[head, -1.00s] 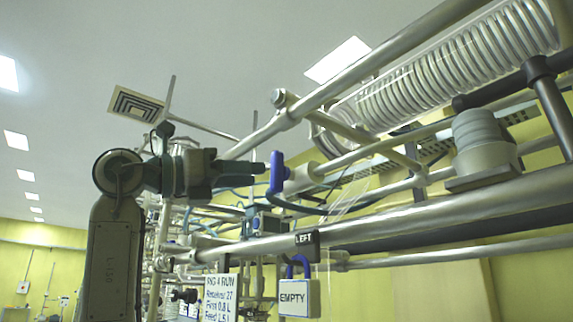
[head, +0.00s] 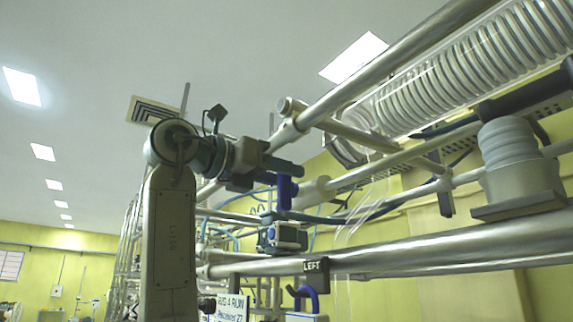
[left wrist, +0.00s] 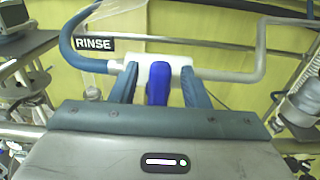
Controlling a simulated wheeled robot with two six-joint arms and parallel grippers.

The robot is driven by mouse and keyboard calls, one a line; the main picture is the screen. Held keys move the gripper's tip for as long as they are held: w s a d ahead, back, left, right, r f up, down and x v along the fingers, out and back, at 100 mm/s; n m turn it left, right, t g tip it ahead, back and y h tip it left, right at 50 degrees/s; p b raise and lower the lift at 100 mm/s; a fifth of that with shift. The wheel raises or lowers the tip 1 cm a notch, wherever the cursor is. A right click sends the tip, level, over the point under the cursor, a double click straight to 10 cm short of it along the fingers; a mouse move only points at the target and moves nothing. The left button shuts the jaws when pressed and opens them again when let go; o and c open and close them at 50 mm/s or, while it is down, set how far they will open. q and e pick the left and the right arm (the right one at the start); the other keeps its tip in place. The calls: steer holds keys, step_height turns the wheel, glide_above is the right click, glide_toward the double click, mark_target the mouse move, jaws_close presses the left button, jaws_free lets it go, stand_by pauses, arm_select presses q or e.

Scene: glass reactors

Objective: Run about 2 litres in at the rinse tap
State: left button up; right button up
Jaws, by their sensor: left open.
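The rinse tap has a white body (left wrist: 152,72) and a blue handle (left wrist: 158,88), beside a black RINSE sign (left wrist: 95,44) in the left wrist view. The handle also shows in the head view (head: 286,194), its upper part overlapped by my gripper. My left gripper (left wrist: 160,78) is open, one finger on each side of the blue handle, with visible room at both sides. In the head view my left gripper (head: 288,171) reaches in from the left at handle height. I cannot tell how deep the handle sits between the fingers. My right gripper is in neither view.
Thick metal rails (head: 450,238) cross in front, carrying a LEFT sign (head: 315,265). A glass coil (head: 470,70) is above right. A grey stepped fitting (head: 508,150) stands at right. A blue hose (left wrist: 68,45) curves to the tap.

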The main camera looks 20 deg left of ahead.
arm_select(q)
steer(key=shift+w+d+r, duration=0.1)
steer(key=shift+w+d, duration=0.15)
steer(key=shift+w, duration=0.05)
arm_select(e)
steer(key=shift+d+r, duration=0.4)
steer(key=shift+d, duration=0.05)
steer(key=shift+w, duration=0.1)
arm_select(q)
steer(key=shift+w, duration=0.1)
jaws_close()
